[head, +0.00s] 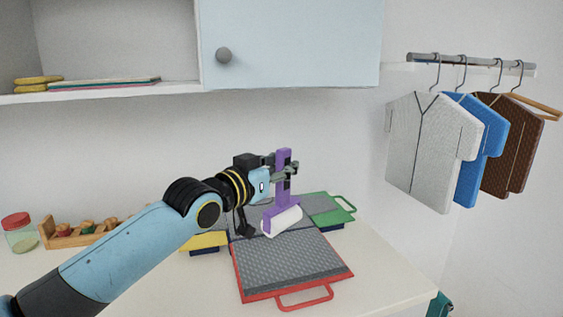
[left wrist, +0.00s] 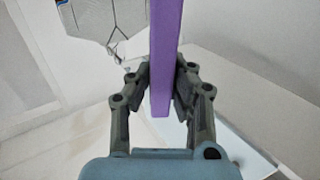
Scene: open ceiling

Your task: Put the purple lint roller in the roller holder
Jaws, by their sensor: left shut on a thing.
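The purple lint roller (head: 283,187) is upright over the coloured boards, with its white roll (head: 282,221) at the bottom. My left gripper (head: 285,169) is shut on the upper part of its handle. In the left wrist view the purple handle (left wrist: 165,45) runs between the two fingers of my left gripper (left wrist: 165,92). I cannot tell whether the roll touches the boards below. I cannot make out a roller holder for certain; part of the table behind my arm is hidden. My right gripper is out of view.
A red-edged grey board (head: 290,262), a green one (head: 328,207) and a partly hidden yellow one (head: 207,241) lie on the white table (head: 375,270). A wooden rack (head: 62,239) and a red-lidded jar (head: 20,236) stand left. Shirts (head: 428,140) hang right; a blue cabinet (head: 290,45) is above.

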